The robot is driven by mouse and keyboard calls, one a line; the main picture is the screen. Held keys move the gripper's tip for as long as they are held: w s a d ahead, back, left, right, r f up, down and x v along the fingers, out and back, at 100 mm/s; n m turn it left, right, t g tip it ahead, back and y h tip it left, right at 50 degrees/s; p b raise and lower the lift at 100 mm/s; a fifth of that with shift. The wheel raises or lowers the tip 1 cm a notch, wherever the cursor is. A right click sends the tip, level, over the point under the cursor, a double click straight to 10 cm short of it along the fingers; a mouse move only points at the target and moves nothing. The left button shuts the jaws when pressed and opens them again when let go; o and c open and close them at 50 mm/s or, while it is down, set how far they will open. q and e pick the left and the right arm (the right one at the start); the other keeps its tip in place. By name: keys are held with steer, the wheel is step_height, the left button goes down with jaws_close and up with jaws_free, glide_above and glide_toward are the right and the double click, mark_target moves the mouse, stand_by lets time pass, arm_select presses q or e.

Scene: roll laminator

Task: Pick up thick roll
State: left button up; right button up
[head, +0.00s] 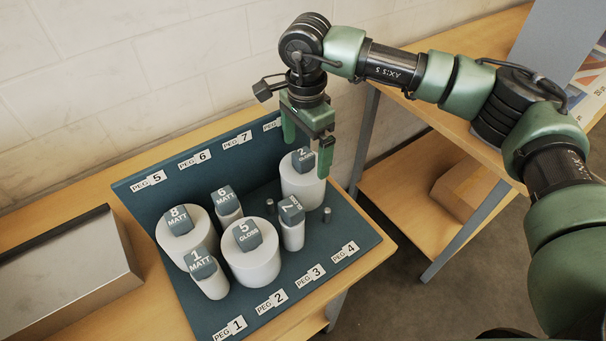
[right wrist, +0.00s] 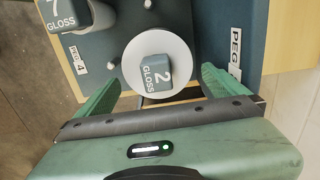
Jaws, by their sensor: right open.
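Three thick white rolls stand upright on a dark blue peg board (head: 345,232): roll 2 GLOSS (head: 302,188) at the back right, roll 5 GLOSS (head: 253,265) at the front middle and roll 8 MATT (head: 185,245) at the left. Each has a grey label block on top. My right gripper (head: 307,146) is open and empty at roll 2, pointing down. In the right wrist view, roll 2 (right wrist: 131,68) shows between and just beyond the spread green fingertips (right wrist: 160,79). Contact cannot be told. My left gripper is out of view.
Thin rolls 7 GLOSS (head: 293,234), 6 MATT (head: 228,213) and 1 MATT (head: 212,285) stand close among the thick ones. A grey metal box (head: 70,265) sits at left; the wall is behind.

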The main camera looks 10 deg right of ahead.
mark_target(305, 167)
steer(key=shift+s+f+p, duration=0.1)
steer(key=shift+f+p, duration=0.25)
step_height(305, 167, down, 4)
steer(key=shift+s+r+p, duration=0.1)
steer(key=shift+r+p, duration=0.1)
steer(key=shift+p, duration=0.75)
steer(key=shift+f, duration=0.45)
steer(key=c, duration=1.7)
steer(key=shift+r, duration=0.15)
